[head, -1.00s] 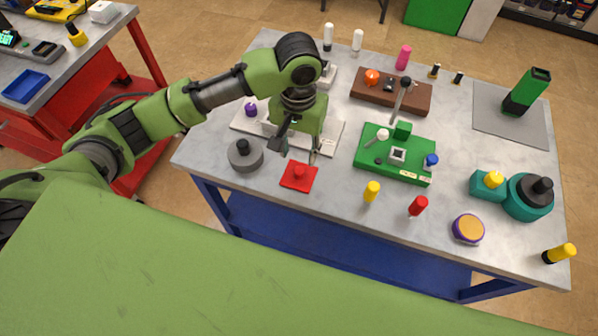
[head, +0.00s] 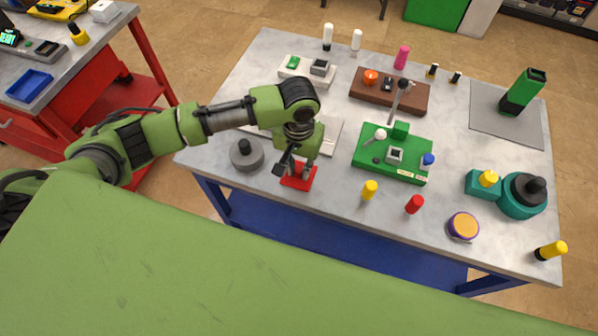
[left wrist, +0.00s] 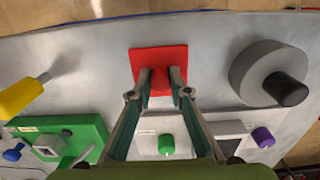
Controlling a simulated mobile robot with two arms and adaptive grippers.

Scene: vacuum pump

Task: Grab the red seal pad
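The red seal pad (head: 297,184) is a flat red square with a red knob, lying near the table's front edge. In the left wrist view the pad (left wrist: 160,55) is at the top middle, with its knob between my fingers. My left gripper (head: 292,174) is down over the pad and hides part of it. In the left wrist view the left gripper's fingers (left wrist: 160,76) are open, one on each side of the knob, with a small gap that I can see. My right gripper is not in view.
A grey round weight with a black knob (head: 246,155) stands close left of the pad. A white board (head: 332,134) lies behind my gripper. A green fixture (head: 368,160) and a yellow cylinder (head: 370,190) are to the right.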

